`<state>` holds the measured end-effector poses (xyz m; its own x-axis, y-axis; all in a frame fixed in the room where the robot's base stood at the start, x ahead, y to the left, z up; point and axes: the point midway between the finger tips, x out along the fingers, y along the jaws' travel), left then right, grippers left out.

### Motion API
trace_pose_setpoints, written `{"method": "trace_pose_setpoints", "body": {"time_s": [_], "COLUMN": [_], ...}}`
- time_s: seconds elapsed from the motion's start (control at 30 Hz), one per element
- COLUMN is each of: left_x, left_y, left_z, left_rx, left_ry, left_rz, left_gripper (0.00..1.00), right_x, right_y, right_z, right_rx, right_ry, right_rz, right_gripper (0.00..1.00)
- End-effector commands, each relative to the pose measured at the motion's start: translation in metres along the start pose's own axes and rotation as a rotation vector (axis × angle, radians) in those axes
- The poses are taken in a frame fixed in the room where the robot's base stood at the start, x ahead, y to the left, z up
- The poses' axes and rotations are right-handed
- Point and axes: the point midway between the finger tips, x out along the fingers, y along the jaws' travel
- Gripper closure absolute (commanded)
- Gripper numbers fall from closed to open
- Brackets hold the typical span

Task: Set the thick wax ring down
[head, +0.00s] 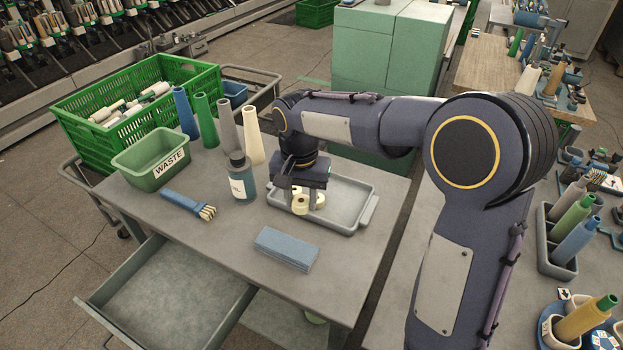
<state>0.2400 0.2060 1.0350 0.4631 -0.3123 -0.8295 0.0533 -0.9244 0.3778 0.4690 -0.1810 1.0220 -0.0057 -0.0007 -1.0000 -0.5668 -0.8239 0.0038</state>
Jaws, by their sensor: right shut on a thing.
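My right gripper (303,200) points down over the left part of a grey tray (352,224) on the table. It is shut on a cream wax ring (300,205), low over or in the tray. I cannot tell whether the ring touches the tray floor. At least one more cream ring (319,199) shows close beside it, partly hidden by the fingers. My left gripper is not in view.
A dark bottle (241,180), a blue-handled brush (188,204) and a green waste bin (150,158) stand or lie left of the tray. Several upright cones (206,121) are behind. A blue block (286,248) lies in front. An open drawer (170,300) juts out. The tray's right part is clear.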

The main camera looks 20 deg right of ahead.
Motion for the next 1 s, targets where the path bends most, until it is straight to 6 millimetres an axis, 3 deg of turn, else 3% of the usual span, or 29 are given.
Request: {"method": "trace_pose_setpoints", "body": {"time_s": [0.17, 0.47, 0.6, 1.0], "left_x": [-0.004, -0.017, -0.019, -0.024], "left_y": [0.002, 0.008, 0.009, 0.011], "left_z": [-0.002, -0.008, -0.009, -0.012], "left_rx": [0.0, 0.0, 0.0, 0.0], "left_ry": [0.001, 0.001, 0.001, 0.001], "left_rz": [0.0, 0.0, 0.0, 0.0], "left_gripper": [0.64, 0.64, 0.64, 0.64], "right_x": [0.008, 0.041, 0.07, 0.109], "right_y": [0.013, 0.054, 0.065, 0.078], "right_z": [-0.018, -0.079, -0.096, -0.116], "right_rx": [0.008, 0.008, 0.004, 0.001], "right_ry": [-0.002, -0.003, -0.004, -0.004], "right_rz": [0.003, 0.003, 0.003, 0.002], "right_gripper": [0.86, 0.86, 0.86, 0.86]}}
